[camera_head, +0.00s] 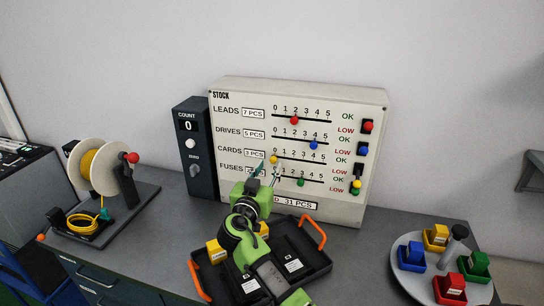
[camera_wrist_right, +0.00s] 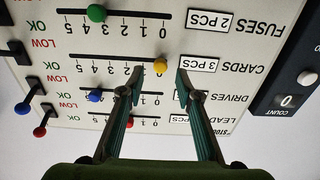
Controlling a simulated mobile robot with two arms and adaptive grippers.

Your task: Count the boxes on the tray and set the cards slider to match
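The stock panel (camera_head: 225,130) stands upright against the wall, with LEADS, DRIVES, CARDS and FUSES sliders. The yellow cards knob (camera_head: 274,160) sits at the 0 end of its slot; the printed tag reads 3 PCS. My right gripper (camera_head: 267,170) is at the panel. In the right wrist view, which is upside down, its fingers (camera_wrist_right: 159,74) are apart, with the yellow knob (camera_wrist_right: 160,65) between the tips; contact is not visible. The black tray (camera_head: 322,262) with orange handles lies below, holding yellow boxes (camera_head: 216,251); my arm hides part of it. My left gripper is out of view.
A counter box (camera_head: 197,150) reading 0 stands left of the panel. A cable reel (camera_head: 98,165) is further left. A round turntable (camera_head: 405,278) with coloured bins is at right. Red (camera_head: 294,120), blue (camera_head: 314,145) and green (camera_head: 300,182) knobs sit on neighbouring sliders.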

